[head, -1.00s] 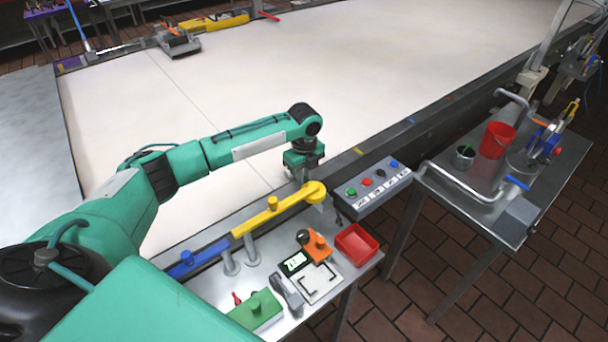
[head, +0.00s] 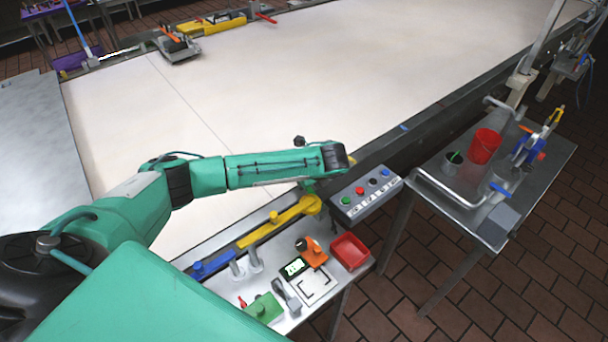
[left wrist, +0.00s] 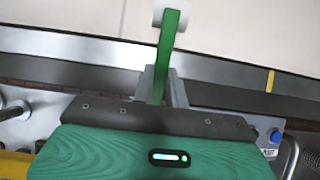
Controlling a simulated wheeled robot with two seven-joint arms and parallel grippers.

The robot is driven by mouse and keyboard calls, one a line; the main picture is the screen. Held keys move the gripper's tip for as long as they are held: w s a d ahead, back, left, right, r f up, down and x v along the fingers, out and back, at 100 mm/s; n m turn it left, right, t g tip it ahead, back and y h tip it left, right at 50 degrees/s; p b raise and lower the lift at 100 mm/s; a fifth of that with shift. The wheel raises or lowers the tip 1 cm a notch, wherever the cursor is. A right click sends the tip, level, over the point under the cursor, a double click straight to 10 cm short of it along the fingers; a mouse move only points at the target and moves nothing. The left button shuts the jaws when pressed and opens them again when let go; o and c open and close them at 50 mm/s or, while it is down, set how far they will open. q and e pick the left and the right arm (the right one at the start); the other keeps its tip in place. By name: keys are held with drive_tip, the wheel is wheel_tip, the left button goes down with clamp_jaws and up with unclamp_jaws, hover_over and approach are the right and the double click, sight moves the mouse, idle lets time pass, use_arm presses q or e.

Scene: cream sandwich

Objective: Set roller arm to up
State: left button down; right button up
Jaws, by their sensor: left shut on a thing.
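The roller arm (left wrist: 171,50) is a green bar with a white roller (left wrist: 183,18) at its end, seen in the left wrist view. The roller lies over the pale belt side. My left gripper (left wrist: 166,88) is shut on the lower part of the green bar, with a grey finger on each side. The bar's base is hidden behind the gripper body. In the head view my left forearm reaches to the belt's near edge and mostly hides the gripper and roller arm. My right gripper is not in view.
A yellow lever (head: 270,228) lies along the near rail beside my left wrist. A button box (head: 365,194) is just right of it. A red tray (head: 349,252) and small items sit on the near bench. The wide pale belt (head: 270,85) is clear.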

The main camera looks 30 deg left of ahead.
use_arm(q)
drive_tip(key=shift+d+r, duration=0.15)
drive_tip(key=shift+r, duration=0.05)
drive_tip(key=shift+y, duration=0.3)
drive_tip(key=c, duration=1.4)
unclamp_jaws()
drive_tip(key=b+v, duration=0.1)
drive_tip(key=v, duration=1.2)
drive_tip(key=shift+s+r, duration=0.2)
drive_tip(key=shift+r, duration=0.1)
drive_tip(key=shift+d+f, duration=0.1)
drive_tip(key=shift+d, duration=0.2)
